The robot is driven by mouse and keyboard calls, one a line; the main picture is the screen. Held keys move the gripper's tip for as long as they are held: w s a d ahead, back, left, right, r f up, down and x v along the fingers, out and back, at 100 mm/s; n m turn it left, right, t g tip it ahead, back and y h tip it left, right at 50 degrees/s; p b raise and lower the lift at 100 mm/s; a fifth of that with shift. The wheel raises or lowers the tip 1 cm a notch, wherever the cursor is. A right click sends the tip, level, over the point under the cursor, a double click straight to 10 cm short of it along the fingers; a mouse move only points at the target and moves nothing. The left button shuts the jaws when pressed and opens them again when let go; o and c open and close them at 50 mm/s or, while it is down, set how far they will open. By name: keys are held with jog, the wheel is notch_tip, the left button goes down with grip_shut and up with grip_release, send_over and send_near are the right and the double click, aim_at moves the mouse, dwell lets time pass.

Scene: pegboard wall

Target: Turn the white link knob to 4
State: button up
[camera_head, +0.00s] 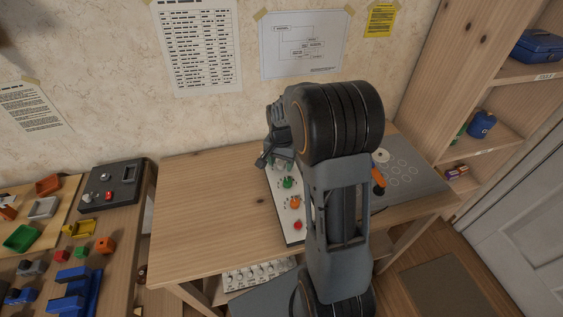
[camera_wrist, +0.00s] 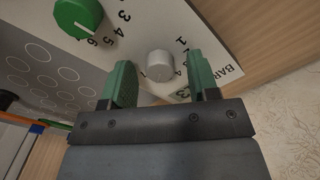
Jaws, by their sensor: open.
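The white knob (camera_wrist: 160,66) sits on the pale control panel (camera_wrist: 150,22) in the wrist view, with printed digits around it; its pointer direction cannot be made out. My gripper (camera_wrist: 161,74) is open, one green finger on each side of the knob, with visible gaps in the picture. Whether the fingertips reach the knob's depth is unclear. A larger green knob (camera_wrist: 78,17) is on the same panel at upper left. In the head view the panel (camera_head: 281,214) lies on the wooden table, and my gripper (camera_head: 276,158) is over its far end. The white knob is not clearly visible there.
Orange (camera_head: 294,203) and red (camera_head: 297,225) knobs sit nearer on the panel. A grey board with circles (camera_head: 412,181) lies to the right, beyond my arm. The table's left part (camera_head: 205,205) is clear. A wooden shelf (camera_head: 452,110) stands at the right.

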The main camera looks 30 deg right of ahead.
jog(key=c, duration=0.9)
jog(key=shift+n, duration=0.3)
jog(key=n+p, duration=0.1)
jog(key=n, duration=0.4)
jog(key=shift+n, duration=0.3)
jog(key=n, duration=0.5)
jog(key=shift+p, duration=0.4)
jog(key=shift+n, duration=0.4)
